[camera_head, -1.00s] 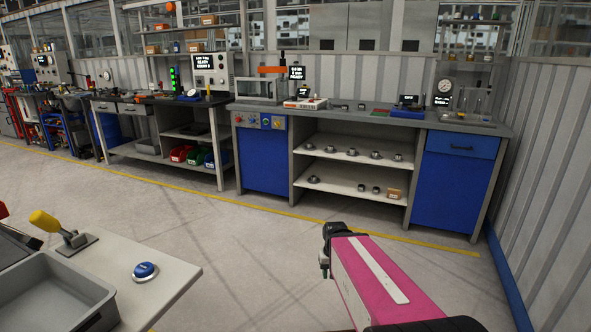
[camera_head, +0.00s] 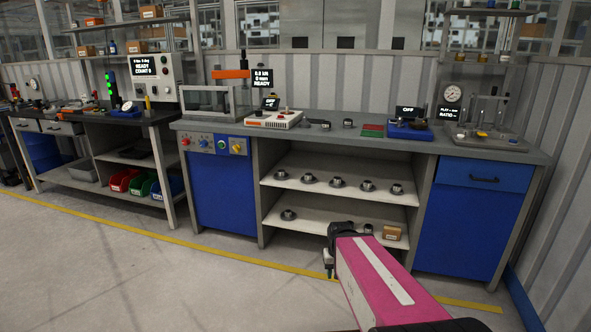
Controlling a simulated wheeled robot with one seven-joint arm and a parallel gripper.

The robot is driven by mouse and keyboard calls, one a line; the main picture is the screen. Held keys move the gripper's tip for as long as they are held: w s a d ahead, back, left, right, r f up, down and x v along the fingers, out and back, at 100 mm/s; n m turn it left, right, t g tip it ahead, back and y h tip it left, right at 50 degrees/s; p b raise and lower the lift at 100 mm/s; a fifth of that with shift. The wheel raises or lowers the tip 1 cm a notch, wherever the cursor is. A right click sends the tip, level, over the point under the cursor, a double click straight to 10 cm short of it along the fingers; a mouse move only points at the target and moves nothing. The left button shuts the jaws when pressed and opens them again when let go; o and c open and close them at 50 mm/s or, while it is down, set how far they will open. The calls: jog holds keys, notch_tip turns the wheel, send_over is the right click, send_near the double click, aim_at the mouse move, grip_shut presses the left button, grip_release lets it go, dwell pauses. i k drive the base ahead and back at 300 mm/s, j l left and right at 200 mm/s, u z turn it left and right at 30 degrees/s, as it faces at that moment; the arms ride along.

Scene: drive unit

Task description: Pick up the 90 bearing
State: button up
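Several small grey metal bearings stand in a row on the upper shelf of the bench, among them a far-left one (camera_head: 281,175), a middle one (camera_head: 337,182) and a far-right one (camera_head: 397,190). Another bearing (camera_head: 288,214) sits at the left of the lower shelf, and a small metal part (camera_head: 368,228) shows farther right there. No size marking is readable, so I cannot tell which is the 90 bearing. My gripper (camera_head: 328,266) is at the end of my pink arm, in front of the lower shelf in the picture. Its fingers are too small and dark to tell open from shut.
The bench top (camera_head: 330,138) carries a white device (camera_head: 274,119), a blue device (camera_head: 408,131) and a gauge stand (camera_head: 487,135). A brown box (camera_head: 391,233) is on the lower shelf. Blue cabinets flank the shelves. Floor before the bench is clear, with a yellow line (camera_head: 240,266).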

aim_at(325, 126)
jog(key=i+l+z, duration=0.1)
jog(key=i, duration=0.65)
jog(key=i+l, duration=0.15)
jog(key=i, duration=0.6)
jog(key=z, duration=0.05)
